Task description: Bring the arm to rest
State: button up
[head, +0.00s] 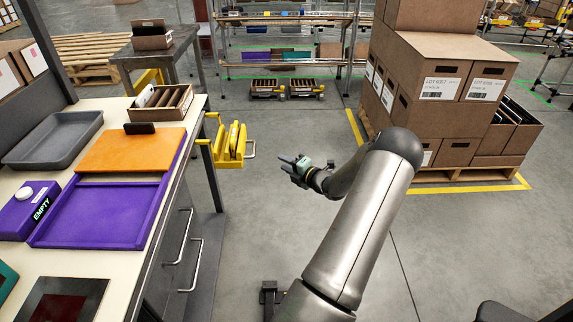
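My gripper (291,169) is at the end of my grey arm, in the middle of the head view. It hangs over open floor, right of the workbench and left of the stacked cartons. Its fingers point left, toward the yellow holder on the bench side, and are apart from everything. They are small and partly dark here, so I cannot tell how far they are parted. I see nothing held in them.
The workbench (122,268) on the left carries a purple tray (100,215), an orange board (130,152), a grey tray (52,138) and a divided carton (160,102). A yellow holder (229,142) juts from its side. Stacked cartons (430,85) stand right. Floor between is clear.

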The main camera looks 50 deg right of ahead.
dwell(0.4)
jog(key=w+a+r+n+g+y+p, duration=0.1)
jog(key=w+a+r+n+y, duration=0.25)
jog(key=a+n, duration=0.35)
jog(key=w+a+r+n+g+y+p, duration=0.1)
jog(key=w+a+r+n+g+y, duration=0.25)
jog(key=a, duration=0.55)
jog(key=w+a+r+n+g+y+p, duration=0.1)
jog(key=a+r+n+g+y, duration=0.15)
jog(key=a+n, duration=0.55)
jog(key=a+r+n+g+y+p, duration=0.15)
jog(key=a+r+n, duration=0.3)
jog(key=a, duration=0.55)
jog(key=s+a+r+n+g+h+p, duration=0.1)
jog(key=s+a+r+n+g, duration=0.2)
jog(key=s+a+n, duration=0.3)
jog(key=s+a+r+n+g+h+p, duration=0.2)
jog(key=s+a+r+n+g, duration=0.1)
jog(key=a+n, duration=0.6)
jog(key=s+a+r+n+h+p, duration=0.1)
jog(key=s+a+r+n+h, duration=0.1)
jog(key=s+n, duration=0.5)
jog(key=s+a+r+n+g+h+p, duration=0.1)
jog(key=s+r+n+h, duration=0.2)
jog(key=s+n, duration=0.4)
jog(key=shift+a+r+n+p, duration=0.35)
jog(key=shift+r+n, duration=0.05)
jog(key=shift+n, duration=0.8)
